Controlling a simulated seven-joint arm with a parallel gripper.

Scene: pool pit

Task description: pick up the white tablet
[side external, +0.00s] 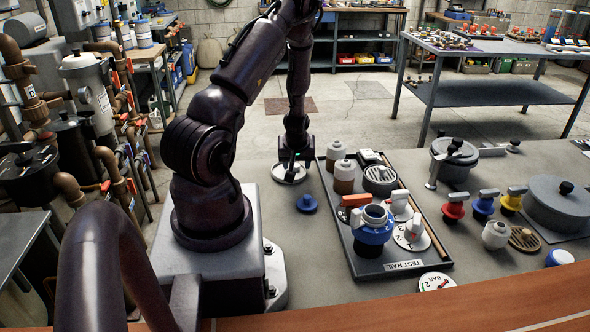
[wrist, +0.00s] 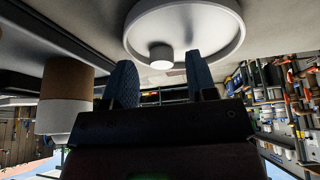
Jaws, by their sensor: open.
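A small white cylinder (wrist: 160,56), which looks like the white tablet, sits on a shallow round white dish (wrist: 218,44) in the wrist view. In the side external view the dish (side external: 289,178) lies on the table just left of the test rail tray. There I cannot make out the tablet clearly behind my gripper. My gripper (side external: 293,167) points down, low over the dish. In the wrist view its two blue textured fingers (wrist: 160,72) are spread apart, with the tablet in line with the gap between their tips. Nothing is held.
The black tray (side external: 403,267) holds two bottles (side external: 344,175), a blue pump-like fitting (side external: 373,232) and other parts. One bottle (wrist: 67,92) is close on the left in the wrist view. A blue knob (side external: 307,203) lies in front of the dish. The table front is mostly clear.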

